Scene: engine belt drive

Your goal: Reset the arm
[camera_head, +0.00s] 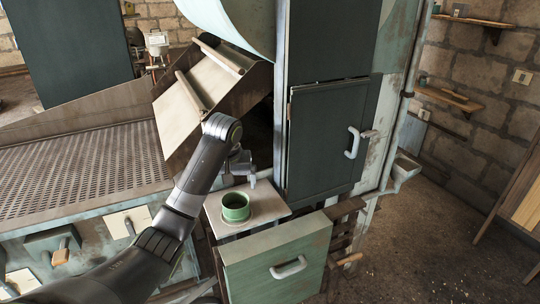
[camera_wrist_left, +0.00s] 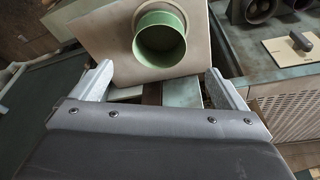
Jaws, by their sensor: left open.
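My left arm comes in from the lower left in the head view, and my left gripper (camera_head: 243,172) is above the back edge of a small light shelf. In the left wrist view the left gripper (camera_wrist_left: 163,88) shows two separated fingers with nothing between them. A green cup-like ring (camera_head: 235,207) stands upright on the shelf (camera_head: 262,200), apart from the gripper. In the left wrist view the green ring (camera_wrist_left: 159,44) lies beyond the fingertips. My right gripper is in neither view.
A tall dark cabinet door (camera_head: 325,140) with a white handle stands right of the gripper. A green drawer (camera_head: 275,262) sits below the shelf. A tilted wooden chute (camera_head: 190,105) and a perforated bed (camera_head: 80,170) are at left. Open floor (camera_head: 430,240) is at right.

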